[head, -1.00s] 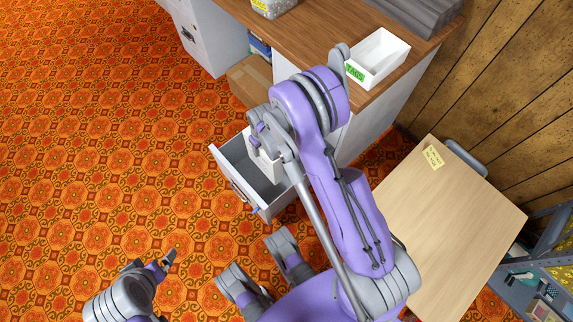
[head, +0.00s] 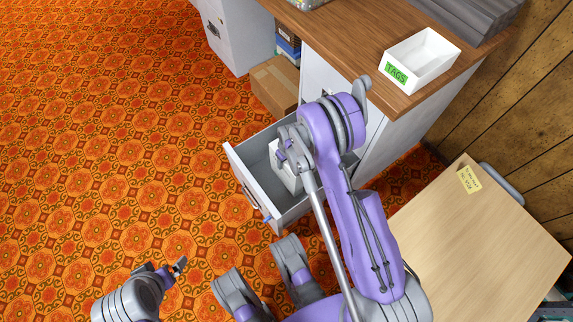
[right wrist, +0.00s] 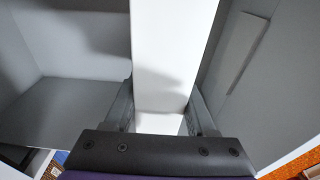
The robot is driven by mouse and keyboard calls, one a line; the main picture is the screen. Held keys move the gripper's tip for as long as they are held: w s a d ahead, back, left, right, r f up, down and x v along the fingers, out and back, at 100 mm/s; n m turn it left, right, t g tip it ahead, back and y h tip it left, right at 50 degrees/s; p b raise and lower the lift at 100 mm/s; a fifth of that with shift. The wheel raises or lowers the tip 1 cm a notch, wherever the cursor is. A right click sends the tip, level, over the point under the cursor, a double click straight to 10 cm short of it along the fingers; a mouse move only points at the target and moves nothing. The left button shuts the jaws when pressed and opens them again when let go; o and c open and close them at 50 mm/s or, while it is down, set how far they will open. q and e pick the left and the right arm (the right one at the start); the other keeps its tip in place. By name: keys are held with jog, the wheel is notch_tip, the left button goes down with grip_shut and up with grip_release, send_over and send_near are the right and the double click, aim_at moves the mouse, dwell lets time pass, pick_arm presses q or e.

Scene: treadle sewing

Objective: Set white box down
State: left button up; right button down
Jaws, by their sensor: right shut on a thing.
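The white box (head: 283,172) is in the open grey drawer (head: 247,180), partly hidden by my right arm in the head view. My right gripper (head: 291,150) reaches down over the drawer and is shut on the box. In the right wrist view the white box (right wrist: 172,50) stands between the two fingers of the right gripper (right wrist: 163,108), with grey drawer walls on both sides. Whether its bottom touches the drawer floor cannot be seen. My left gripper (head: 180,266) is over the carpet at the lower left, away from the drawer; its jaw opening is unclear.
A white bin labelled TAGS (head: 428,62) stands on the wooden counter (head: 345,40) above the drawer. A cardboard box (head: 275,84) sits beneath the counter. A light wooden table (head: 470,240) is at the right. The patterned carpet (head: 130,130) at left is clear.

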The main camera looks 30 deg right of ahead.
jog(key=shift+f+b, duration=0.3)
jog(key=shift+f, duration=1.15)
jog(key=shift+c, duration=1.1)
grip_release()
jog(key=r+p, duration=0.1)
jog(key=r, duration=0.3)
jog(key=s+r+p, duration=0.1)
jog(key=r, duration=0.3)
jog(key=r+p, duration=0.1)
jog(key=r, duration=0.3)
jog(key=shift+s+r, duration=0.15)
jog(key=shift+s, duration=0.05)
jog(key=s+a+r, duration=0.3)
jog(key=r, duration=0.7)
jog(key=s+a+r+t, duration=0.1)
jog(key=s+a+r, duration=0.2)
jog(key=s+r, duration=0.3)
jog(key=s+a+r+t, duration=0.2)
jog(key=s+r, duration=0.3)
jog(key=s, duration=0.6)
jog(key=shift+s+a+r+m, duration=0.35)
jog(key=shift+a+r+m, duration=0.05)
jog(key=shift+a, duration=0.35)
